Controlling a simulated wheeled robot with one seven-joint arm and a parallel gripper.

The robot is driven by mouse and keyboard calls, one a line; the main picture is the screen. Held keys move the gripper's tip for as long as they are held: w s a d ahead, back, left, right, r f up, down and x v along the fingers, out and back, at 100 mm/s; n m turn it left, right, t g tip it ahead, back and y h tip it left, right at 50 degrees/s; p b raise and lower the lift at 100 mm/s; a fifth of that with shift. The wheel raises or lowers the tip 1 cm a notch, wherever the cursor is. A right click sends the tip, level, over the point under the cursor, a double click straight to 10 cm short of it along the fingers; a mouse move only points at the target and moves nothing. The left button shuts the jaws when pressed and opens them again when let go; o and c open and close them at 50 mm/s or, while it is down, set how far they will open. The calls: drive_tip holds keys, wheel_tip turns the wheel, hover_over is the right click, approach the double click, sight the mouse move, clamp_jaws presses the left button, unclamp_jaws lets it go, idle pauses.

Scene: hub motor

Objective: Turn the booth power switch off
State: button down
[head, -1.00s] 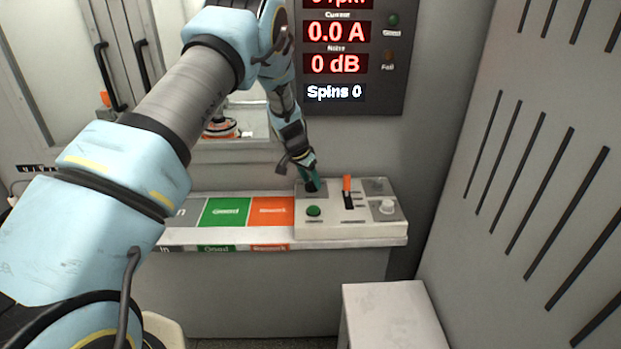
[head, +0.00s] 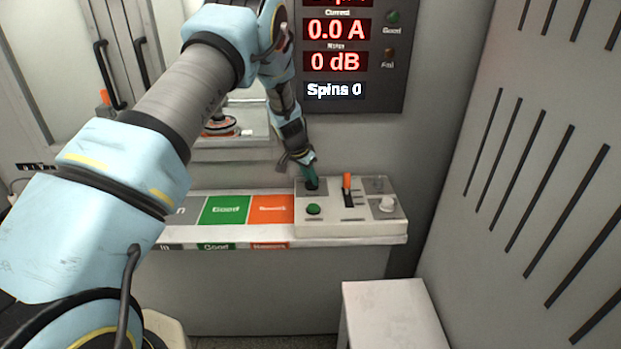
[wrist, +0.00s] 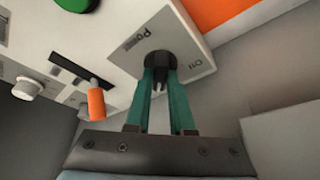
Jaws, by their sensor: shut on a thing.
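The power switch (wrist: 158,59) is a black rotary knob on the light grey control panel (head: 345,228), at its back left corner in the head view. Lettering reading "POWER" and "On" shows beside it in the wrist view. My gripper (wrist: 161,80) has two teal fingers, closed on either side of the knob.
Beside the switch are an orange-handled lever (head: 347,185), a green button (head: 313,210) and a white knob (head: 387,204). Green (head: 225,210) and orange (head: 271,208) bench areas lie to the left. A display (head: 337,62) reads 0.0 A, 0 dB, Spins 0. A slotted wall stands right.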

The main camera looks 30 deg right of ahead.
drive_tip(key=shift+n, duration=0.3)
drive_tip(key=n, duration=0.1)
drive_tip(key=n+t+y, duration=0.1)
drive_tip(key=n, duration=0.1)
drive_tip(key=shift+s+d+n, duration=0.15)
drive_tip(key=shift+s+n, duration=0.05)
drive_tip(key=shift+n, duration=0.1)
drive_tip(key=n+y, duration=0.1)
drive_tip(key=n, duration=0.1)
drive_tip(key=n+t, duration=0.1)
drive_tip(key=n, duration=0.2)
drive_tip(key=shift+d+t+y, duration=0.1)
drive_tip(key=shift+t+y, duration=0.2)
drive_tip(key=shift+y, duration=0.1)
drive_tip(key=n, duration=0.2)
drive_tip(key=n+y+b, duration=0.1)
drive_tip(key=n, duration=0.1)
drive_tip(key=shift+d+f+n+y, duration=0.1)
drive_tip(key=shift+f+n+y, duration=0.05)
drive_tip(key=shift+n+y, duration=0.2)
drive_tip(key=shift+n+y+b, duration=0.65)
drive_tip(key=shift+n+b, duration=0.7)
drive_tip(key=shift+n, duration=0.6)
drive_tip(key=c, duration=0.8)
unclamp_jaws()
drive_tip(key=shift+d, duration=0.1)
